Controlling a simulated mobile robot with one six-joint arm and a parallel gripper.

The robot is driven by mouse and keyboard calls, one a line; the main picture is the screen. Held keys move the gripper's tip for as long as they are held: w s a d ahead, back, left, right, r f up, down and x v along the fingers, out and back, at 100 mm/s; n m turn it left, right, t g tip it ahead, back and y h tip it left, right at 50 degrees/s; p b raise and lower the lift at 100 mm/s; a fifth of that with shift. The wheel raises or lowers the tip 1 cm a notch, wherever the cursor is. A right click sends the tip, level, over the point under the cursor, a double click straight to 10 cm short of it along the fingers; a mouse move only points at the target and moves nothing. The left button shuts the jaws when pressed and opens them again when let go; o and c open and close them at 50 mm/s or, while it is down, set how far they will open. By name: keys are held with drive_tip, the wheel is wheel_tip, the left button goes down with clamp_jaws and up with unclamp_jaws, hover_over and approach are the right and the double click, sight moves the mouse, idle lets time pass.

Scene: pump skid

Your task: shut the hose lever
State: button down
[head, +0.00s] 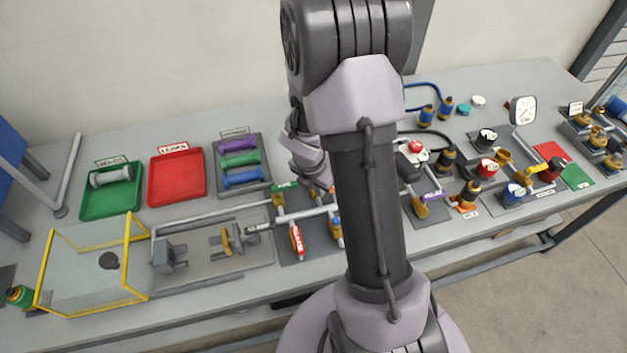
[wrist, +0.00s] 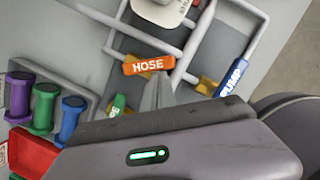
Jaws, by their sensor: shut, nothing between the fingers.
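The hose lever (wrist: 148,65) is an orange bar with HOSE in white letters, in the middle of the wrist view. In the head view my arm and wrist largely hide the hose lever and the fingertips.
A blue pump lever (wrist: 231,78) is right of my fingers and a green lever (wrist: 118,105) to their lower left. A red lever (head: 296,240) stands nearby in the head view. Grey pipes (wrist: 125,33) cross around the levers. Coloured handles (head: 240,159) lie in a rack beyond.

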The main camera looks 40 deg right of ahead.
drive_tip(key=d+n+p, duration=0.1)
drive_tip(key=n, duration=0.1)
drive_tip(key=d+n+p, duration=0.1)
drive_tip(key=n+p, duration=0.1)
drive_tip(key=d+n+t+y+p, duration=0.1)
drive_tip(key=n+p, duration=0.1)
drive_tip(key=n, duration=0.1)
drive_tip(key=shift+s+r, duration=0.1)
drive_tip(key=shift+s, duration=0.05)
drive_tip(key=shift+d+n, duration=0.1)
drive_tip(key=shift+n, duration=0.4)
drive_tip(key=shift+w, duration=0.2)
drive_tip(key=shift+w+a+p, duration=0.4)
drive_tip(key=shift+w, duration=0.15)
